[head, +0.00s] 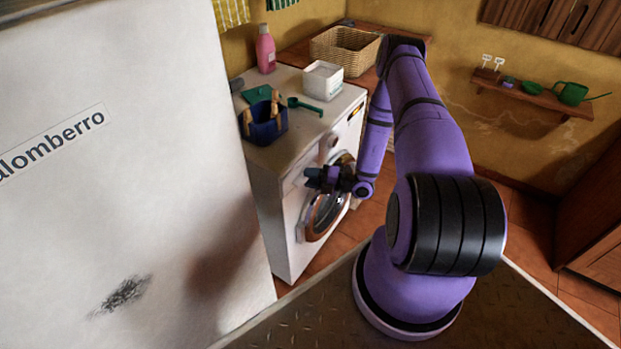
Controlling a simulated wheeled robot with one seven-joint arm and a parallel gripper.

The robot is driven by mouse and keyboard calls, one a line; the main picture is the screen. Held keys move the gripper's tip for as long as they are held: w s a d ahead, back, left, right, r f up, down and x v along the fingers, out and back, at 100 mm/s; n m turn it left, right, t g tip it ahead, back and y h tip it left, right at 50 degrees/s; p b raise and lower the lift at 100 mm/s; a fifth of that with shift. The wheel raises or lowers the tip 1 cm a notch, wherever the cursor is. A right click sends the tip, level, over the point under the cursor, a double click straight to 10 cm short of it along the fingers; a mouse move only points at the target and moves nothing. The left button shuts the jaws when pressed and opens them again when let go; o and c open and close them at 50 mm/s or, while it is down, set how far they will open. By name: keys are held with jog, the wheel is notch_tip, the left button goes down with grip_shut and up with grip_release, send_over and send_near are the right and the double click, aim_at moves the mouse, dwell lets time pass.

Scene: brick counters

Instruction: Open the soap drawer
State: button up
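A white washing machine (270,205) stands left of my arm, with its front face turned to the right. The soap drawer (294,182) seems to be at the near upper corner of that front, and I cannot make out its handle or whether it is fully shut. My gripper (312,178) is in front of the machine, close to the drawer area and over the upper part of the round door (325,212). The gripper's dark fingers are small and seen from behind and the side. I cannot tell whether they touch the drawer or are open.
On top of the machine are a blue caddy (265,122), a white box (322,80), a green scoop (305,106) and a pink bottle (265,48). A wicker basket (345,50) is behind. A large white appliance (120,180) fills the left. Tiled floor shows at right.

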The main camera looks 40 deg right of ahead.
grip_shut()
jog(key=s+d, duration=0.3)
jog(key=s, duration=0.5)
jog(key=s+d, duration=0.3)
jog(key=s, duration=0.5)
jog(key=shift+s+f, duration=0.15)
jog(key=shift+s, duration=0.2)
jog(key=shift+o, duration=1.3)
grip_release()
jog(key=shift+w, duration=0.1)
jog(key=v, duration=1)
jog(key=shift+s+d, duration=0.3)
